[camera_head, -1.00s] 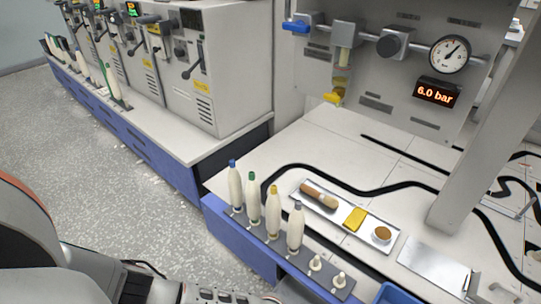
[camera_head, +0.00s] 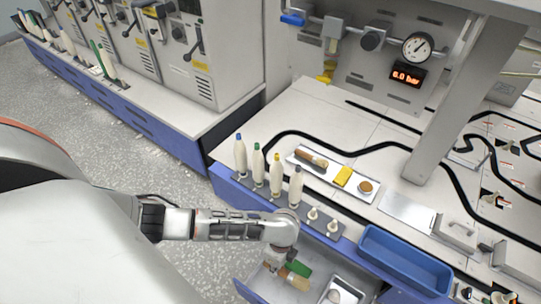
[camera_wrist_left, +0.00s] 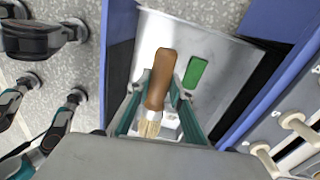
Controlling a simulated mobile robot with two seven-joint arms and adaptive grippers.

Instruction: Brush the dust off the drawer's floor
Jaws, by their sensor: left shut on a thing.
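The open drawer (camera_head: 255,288) shows at the bottom of the head view, with a grey metal floor (camera_wrist_left: 222,65) in the left wrist view. My left gripper (camera_wrist_left: 160,100) is over the drawer, shut on a brush (camera_wrist_left: 158,82) with a brown handle and pale bristles. The brush also shows in the head view (camera_head: 296,281), partly hidden by my left arm. A green object (camera_wrist_left: 195,72) lies on the drawer's floor beside the brush; it shows in the head view (camera_head: 299,268) too. I cannot make out dust, or whether the bristles touch the floor. My right gripper is out of view.
Several bobbins (camera_head: 276,172) stand along the bench edge above the drawer. A metal tray (camera_head: 327,170) holds a brown-handled item, a yellow block (camera_head: 343,176) and a round dish. A blue bin (camera_head: 403,262) sits to the right. A small pale dish (camera_head: 345,291) is in the drawer.

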